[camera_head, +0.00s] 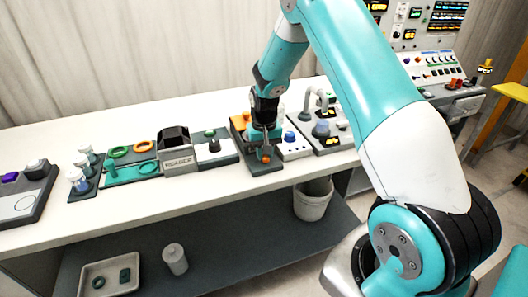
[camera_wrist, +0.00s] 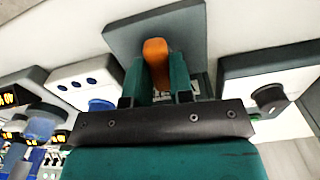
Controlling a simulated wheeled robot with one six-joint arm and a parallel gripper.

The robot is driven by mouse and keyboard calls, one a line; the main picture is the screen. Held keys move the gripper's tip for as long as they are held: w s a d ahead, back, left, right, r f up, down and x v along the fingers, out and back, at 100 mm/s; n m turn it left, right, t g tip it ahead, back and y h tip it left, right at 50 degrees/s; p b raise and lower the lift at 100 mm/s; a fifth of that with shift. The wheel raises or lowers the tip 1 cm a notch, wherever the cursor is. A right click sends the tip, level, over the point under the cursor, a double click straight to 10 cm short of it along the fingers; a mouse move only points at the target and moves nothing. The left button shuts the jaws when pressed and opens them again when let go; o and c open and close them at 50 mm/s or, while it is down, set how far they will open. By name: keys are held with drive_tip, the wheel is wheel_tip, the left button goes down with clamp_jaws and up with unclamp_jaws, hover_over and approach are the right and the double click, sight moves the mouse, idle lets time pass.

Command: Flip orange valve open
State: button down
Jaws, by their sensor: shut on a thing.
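The orange valve handle (camera_head: 266,159) shows low at the front of a dark grey block on the bench, just below my gripper (camera_head: 263,148). In the wrist view the orange handle (camera_wrist: 156,50) stands between the two teal fingers of my gripper (camera_wrist: 158,78), in front of the dark grey base (camera_wrist: 195,25). The fingers are shut on the handle. Its lower part and the valve body are hidden behind the fingers and the palm. More orange (camera_head: 239,123) shows on the same block, behind and left of the gripper.
A panel with a blue knob (camera_head: 290,136) stands close on the right, with a tap unit (camera_head: 322,128) beyond it. A grey panel with a dark knob (camera_head: 211,134) and a dark-topped box (camera_head: 174,150) stand on the left. A white bucket (camera_head: 313,202) is below the bench.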

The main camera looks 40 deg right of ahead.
drive_tip(key=shift+n, duration=0.6)
drive_tip(key=c, duration=1)
unclamp_jaws()
wheel_tip(320, 180, up, 18)
drive_tip(key=b, duration=0.2)
drive_tip(key=shift+f, duration=0.25)
